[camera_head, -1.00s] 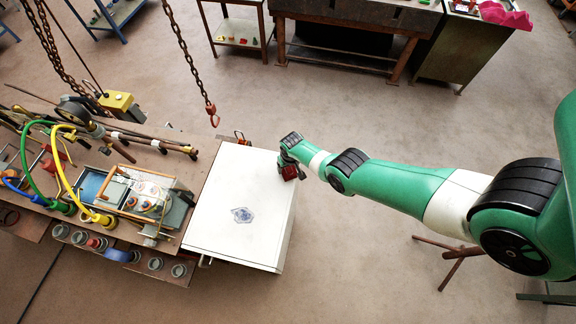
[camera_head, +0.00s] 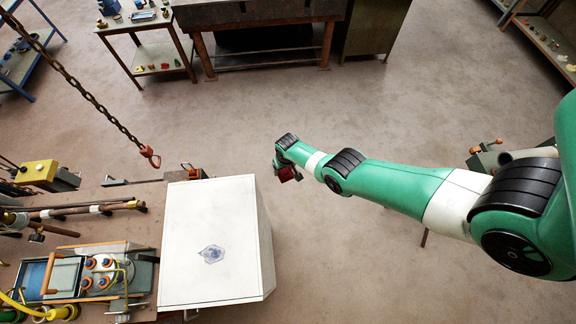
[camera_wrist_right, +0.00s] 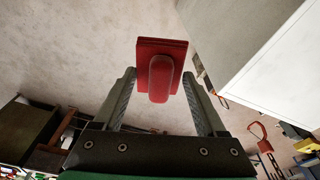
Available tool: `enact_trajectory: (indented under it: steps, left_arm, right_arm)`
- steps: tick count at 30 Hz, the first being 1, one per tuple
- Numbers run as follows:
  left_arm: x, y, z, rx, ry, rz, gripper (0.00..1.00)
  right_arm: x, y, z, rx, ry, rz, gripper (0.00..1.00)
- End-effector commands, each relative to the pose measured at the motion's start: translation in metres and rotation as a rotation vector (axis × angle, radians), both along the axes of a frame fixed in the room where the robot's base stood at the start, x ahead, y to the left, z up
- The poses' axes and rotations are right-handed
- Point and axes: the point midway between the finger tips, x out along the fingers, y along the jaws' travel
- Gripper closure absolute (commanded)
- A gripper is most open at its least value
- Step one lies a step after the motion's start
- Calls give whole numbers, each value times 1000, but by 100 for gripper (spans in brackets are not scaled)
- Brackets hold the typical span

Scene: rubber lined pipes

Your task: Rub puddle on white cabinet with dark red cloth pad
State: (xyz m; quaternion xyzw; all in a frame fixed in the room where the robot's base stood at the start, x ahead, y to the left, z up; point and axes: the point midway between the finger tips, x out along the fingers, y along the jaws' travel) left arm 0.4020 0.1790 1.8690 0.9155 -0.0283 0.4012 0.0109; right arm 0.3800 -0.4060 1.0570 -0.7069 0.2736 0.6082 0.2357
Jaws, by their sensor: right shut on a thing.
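The white cabinet (camera_head: 215,220) stands left of centre in the head view, and a bluish puddle (camera_head: 211,254) lies on the front part of its top. My right gripper (camera_head: 285,173) is just right of the cabinet's far right corner, clear of its top. It is shut on the dark red cloth pad (camera_head: 289,174). In the right wrist view the pad (camera_wrist_right: 161,62) shows between the two fingers, gripped by its rounded handle, with the cabinet (camera_wrist_right: 285,65) at the upper right. My left gripper is not in view.
A workbench (camera_head: 60,227) with pipes and a tray of fittings adjoins the cabinet on the left. A chain with a red hook (camera_head: 150,156) hangs beyond the cabinet's far left. Open floor lies beyond and right of the cabinet.

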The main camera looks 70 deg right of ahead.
Motion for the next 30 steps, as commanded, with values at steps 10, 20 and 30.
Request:
enact_trajectory:
  steps: [10, 20, 30]
  left_arm:
    - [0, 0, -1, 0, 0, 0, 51]
    - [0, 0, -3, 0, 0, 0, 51]
    - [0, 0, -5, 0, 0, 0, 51]
  right_arm:
    - [37, 54, 10, 1, 2, 221, 71]
    - [84, 181, 31, 1, 3, 657, 71]
    - [88, 332, 56, 0, 1, 1142, 71]
